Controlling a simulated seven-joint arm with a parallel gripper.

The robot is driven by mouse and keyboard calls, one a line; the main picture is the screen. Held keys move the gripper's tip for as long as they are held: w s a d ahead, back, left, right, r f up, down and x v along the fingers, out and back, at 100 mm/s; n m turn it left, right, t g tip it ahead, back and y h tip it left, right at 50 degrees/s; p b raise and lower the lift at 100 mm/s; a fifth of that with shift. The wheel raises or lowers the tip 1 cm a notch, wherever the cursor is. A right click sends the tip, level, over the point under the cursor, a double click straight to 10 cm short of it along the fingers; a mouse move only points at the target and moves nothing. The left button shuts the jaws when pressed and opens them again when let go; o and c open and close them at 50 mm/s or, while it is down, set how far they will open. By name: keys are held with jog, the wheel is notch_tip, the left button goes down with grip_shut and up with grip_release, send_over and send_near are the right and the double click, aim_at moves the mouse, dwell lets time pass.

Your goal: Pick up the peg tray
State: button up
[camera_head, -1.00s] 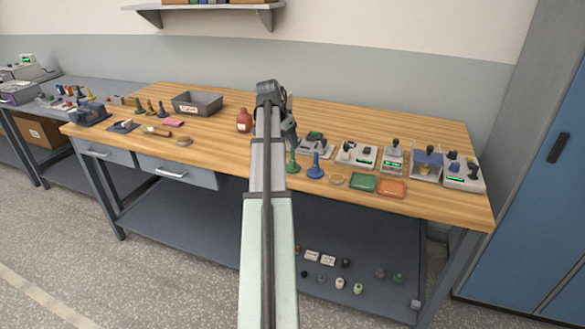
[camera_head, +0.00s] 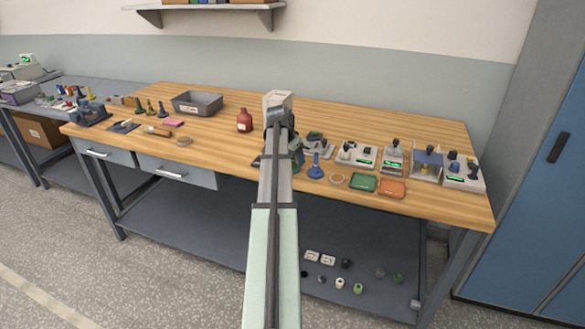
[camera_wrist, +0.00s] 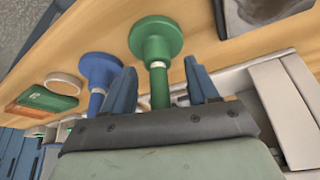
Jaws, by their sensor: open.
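My gripper (camera_wrist: 161,88) shows in the wrist view with its two blue fingers apart. A green stand with a round end and a narrow stem (camera_wrist: 156,45) lies between the fingers in that picture. I cannot tell whether they touch it. A blue stand (camera_wrist: 98,72) is beside it, left of the fingers; it also shows in the head view (camera_head: 316,168). In the head view my arm hides most of the green stand and the fingers. I cannot tell for certain which object is the peg tray. A grey, dish-like object (camera_wrist: 262,10) is partly visible at the wrist view's top right.
Several devices stand at the right. A red bottle (camera_head: 244,121) and a grey bin (camera_head: 198,103) stand left of my arm. The back of the table is mostly clear.

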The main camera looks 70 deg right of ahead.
jog(key=shift+f, duration=0.15)
grip_shut()
dwell(0.4)
